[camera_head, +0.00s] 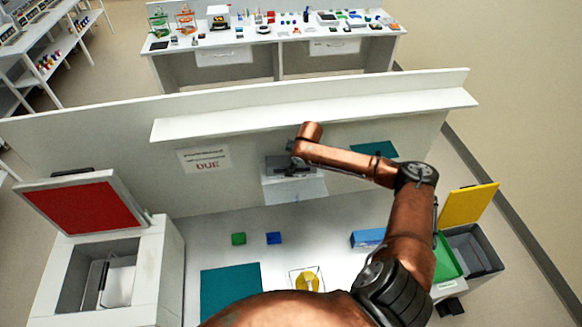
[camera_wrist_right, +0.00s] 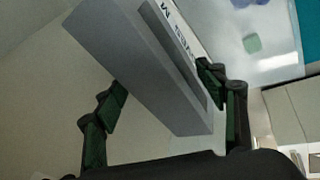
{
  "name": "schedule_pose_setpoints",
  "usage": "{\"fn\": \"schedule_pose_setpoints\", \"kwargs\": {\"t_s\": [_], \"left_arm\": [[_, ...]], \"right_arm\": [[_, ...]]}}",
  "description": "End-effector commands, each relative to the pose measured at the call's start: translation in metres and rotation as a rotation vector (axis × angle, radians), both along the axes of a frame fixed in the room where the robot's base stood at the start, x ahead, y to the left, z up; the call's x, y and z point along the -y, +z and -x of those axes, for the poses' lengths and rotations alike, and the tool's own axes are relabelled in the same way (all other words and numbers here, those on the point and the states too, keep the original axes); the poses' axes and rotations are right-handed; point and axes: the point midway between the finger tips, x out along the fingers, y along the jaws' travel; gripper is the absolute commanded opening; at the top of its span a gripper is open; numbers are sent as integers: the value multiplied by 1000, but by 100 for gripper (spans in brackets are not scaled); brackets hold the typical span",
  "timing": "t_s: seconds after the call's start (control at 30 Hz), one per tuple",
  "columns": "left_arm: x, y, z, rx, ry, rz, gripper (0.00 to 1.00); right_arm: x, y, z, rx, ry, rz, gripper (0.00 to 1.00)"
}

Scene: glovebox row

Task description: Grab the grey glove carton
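The grey glove carton (camera_head: 290,165) is at the white back panel, by a small white ledge, partly hidden behind my right gripper and wrist. In the right wrist view the carton (camera_wrist_right: 150,70) looks like a long grey box with a white, dark-lettered label strip, slanting between the fingers. My right gripper (camera_wrist_right: 163,78) has its fingers spread on both sides of it. The fingertips look very near the carton's edges, but contact is unclear. The pads do not lie flush on it. My left gripper is out of view.
A white shelf (camera_head: 315,115) runs along the panel above my right arm. A white bin with a red lid (camera_head: 96,208) stands left; a grey bin with a yellow lid (camera_head: 467,205) stands right. Green (camera_head: 239,239) and blue (camera_head: 273,238) blocks and a teal mat (camera_head: 230,282) lie on the bench.

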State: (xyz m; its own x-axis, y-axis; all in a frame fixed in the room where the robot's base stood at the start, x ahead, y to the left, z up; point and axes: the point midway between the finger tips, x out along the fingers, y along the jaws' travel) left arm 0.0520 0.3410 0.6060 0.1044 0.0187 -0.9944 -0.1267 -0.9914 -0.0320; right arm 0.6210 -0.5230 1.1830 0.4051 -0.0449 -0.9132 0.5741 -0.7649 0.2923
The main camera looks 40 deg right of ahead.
Motion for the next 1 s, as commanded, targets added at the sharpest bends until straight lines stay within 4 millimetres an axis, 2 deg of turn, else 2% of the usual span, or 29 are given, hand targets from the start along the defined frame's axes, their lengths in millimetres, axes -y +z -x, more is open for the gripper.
{"fn": "schedule_pose_setpoints", "kwargs": {"t_s": [0.07, 0.47, 0.97, 1.0], "left_arm": [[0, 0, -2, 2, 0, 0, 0], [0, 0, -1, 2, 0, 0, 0], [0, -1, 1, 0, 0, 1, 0], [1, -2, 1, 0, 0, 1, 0]], "right_arm": [[0, 0, 0, 0, 0, 0, 58], [0, 0, 1, -1, -1, -1, 31], [-1, -1, 3, -5, -1, -2, 30], [-1, 0, 3, -4, -1, -1, 25]]}}
